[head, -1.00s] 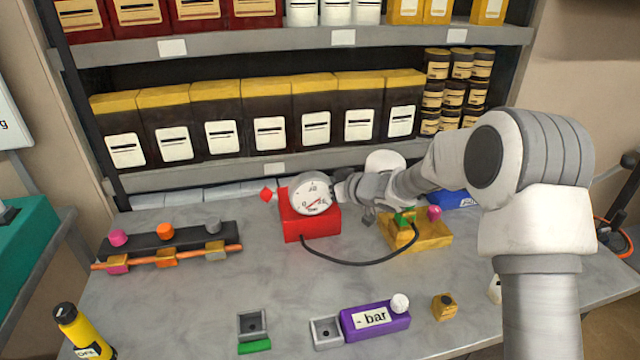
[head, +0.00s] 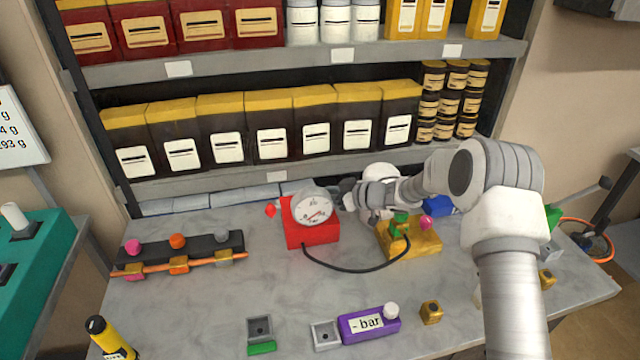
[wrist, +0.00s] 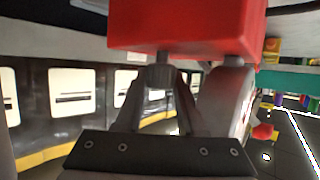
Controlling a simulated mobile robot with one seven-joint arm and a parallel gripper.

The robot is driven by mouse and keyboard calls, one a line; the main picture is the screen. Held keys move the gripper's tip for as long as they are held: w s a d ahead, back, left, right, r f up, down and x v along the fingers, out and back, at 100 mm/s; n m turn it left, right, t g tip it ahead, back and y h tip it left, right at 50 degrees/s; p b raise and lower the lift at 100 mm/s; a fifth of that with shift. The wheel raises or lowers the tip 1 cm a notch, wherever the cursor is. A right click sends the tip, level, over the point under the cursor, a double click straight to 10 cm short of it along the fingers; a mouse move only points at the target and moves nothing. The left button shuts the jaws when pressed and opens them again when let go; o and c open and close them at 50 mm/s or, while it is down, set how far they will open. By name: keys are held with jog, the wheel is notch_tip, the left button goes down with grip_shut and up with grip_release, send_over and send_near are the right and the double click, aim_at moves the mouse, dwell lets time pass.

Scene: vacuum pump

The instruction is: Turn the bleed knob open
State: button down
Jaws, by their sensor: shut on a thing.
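The red pump box (head: 318,236) stands on the grey bench with a round white gauge (head: 313,207) on it. Its red needle shows, but the scale is too small to read. My gripper (head: 346,192) is at the right of the gauge, mostly hidden by its own links. In the wrist view, the red box (wrist: 185,25) is at the top, and a short grey stem, which I take to be the bleed knob (wrist: 163,58), comes out of it. My gripper's fingers (wrist: 162,85) are shut around this stem. The gauge's side (wrist: 232,95) is close to the right finger. The knob's turn angle cannot be told.
A black hose (head: 350,270) runs from the box to a yellow block (head: 425,238) with green and pink parts. A rack (head: 180,250) with coloured knobs lies left; a purple "- bar" block (head: 370,322) lies in front. Shelves (head: 300,172) of packages stand close behind.

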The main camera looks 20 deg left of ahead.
jog(key=shift+r+n+g+p, duration=0.15)
jog(key=shift+n+g+p, duration=0.3)
jog(key=shift+n+g, duration=0.3)
jog(key=c, duration=0.5)
grip_release()
jog(key=m+t+b, duration=0.1)
jog(key=b, duration=0.1)
jog(key=m+t+b, duration=0.1)
jog(key=b, duration=0.1)
jog(key=shift+f+t, duration=0.25)
jog(key=shift+f, duration=0.15)
jog(key=shift+m+t+h+b, duration=0.35)
jog(key=shift+m+b, duration=0.2)
jog(key=shift+b, duration=0.6)
jog(key=m+t+b, duration=0.1)
jog(key=b, duration=0.4)
jog(key=shift+t+h, duration=0.25)
jog(key=shift+t, duration=0.1)
